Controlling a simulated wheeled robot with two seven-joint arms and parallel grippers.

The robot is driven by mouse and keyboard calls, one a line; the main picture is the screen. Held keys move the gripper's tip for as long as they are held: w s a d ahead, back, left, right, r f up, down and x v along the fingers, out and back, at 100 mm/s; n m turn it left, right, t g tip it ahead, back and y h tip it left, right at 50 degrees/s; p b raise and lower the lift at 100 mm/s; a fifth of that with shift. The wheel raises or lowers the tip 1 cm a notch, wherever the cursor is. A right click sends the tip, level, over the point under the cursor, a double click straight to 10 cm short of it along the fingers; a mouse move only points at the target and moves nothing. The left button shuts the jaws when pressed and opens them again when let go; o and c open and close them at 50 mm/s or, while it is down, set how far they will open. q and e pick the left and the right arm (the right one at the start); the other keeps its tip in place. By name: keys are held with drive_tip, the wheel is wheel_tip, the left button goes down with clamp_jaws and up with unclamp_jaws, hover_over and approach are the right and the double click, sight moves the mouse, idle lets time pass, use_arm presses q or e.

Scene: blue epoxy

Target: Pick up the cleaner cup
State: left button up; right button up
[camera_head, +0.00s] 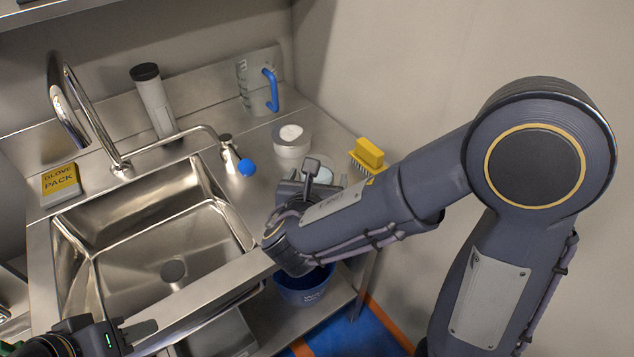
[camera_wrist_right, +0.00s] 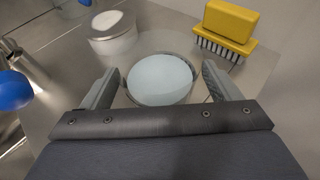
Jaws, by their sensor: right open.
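A round clear cup (camera_wrist_right: 160,80) with pale blue contents stands on the steel counter, between the fingers of my right gripper (camera_wrist_right: 160,84) in the right wrist view. The fingers are open, one on each side, with gaps to the cup. In the head view this cup (camera_head: 325,168) is partly hidden by my right gripper and arm. A second cup (camera_head: 292,140) with white contents stands behind and to the left; it also shows in the right wrist view (camera_wrist_right: 112,30). I see no label that tells which holds cleaner. My left gripper (camera_head: 143,330) is at the lower left; its opening is unclear.
A yellow brush (camera_head: 367,154) lies close right of the clear cup. The sink (camera_head: 170,265), tap (camera_head: 95,120) and blue-tipped spout (camera_head: 246,168) are left. A blue-handled jug (camera_head: 255,90) stands at the back. A blue bucket (camera_head: 305,290) is below the counter.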

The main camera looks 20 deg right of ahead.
drive_tip(key=shift+w+d, duration=0.1)
drive_tip(key=shift+w, duration=0.1)
drive_tip(key=c, duration=1.2)
drive_tip(key=shift+r, duration=0.45)
drive_tip(key=shift+c, duration=0.2)
wheel_tip(320, 180, up, 3)
drive_tip(key=shift+f+p, duration=0.2)
drive_tip(key=shift+p, duration=0.35)
drive_tip(key=s+r+p, duration=0.1)
drive_tip(key=s+r, duration=0.3)
drive_tip(key=s, duration=0.3)
drive_tip(key=s+a+r+p, duration=0.1)
drive_tip(key=s+r, duration=0.4)
drive_tip(key=s, duration=0.2)
drive_tip(key=shift+a+r, duration=0.2)
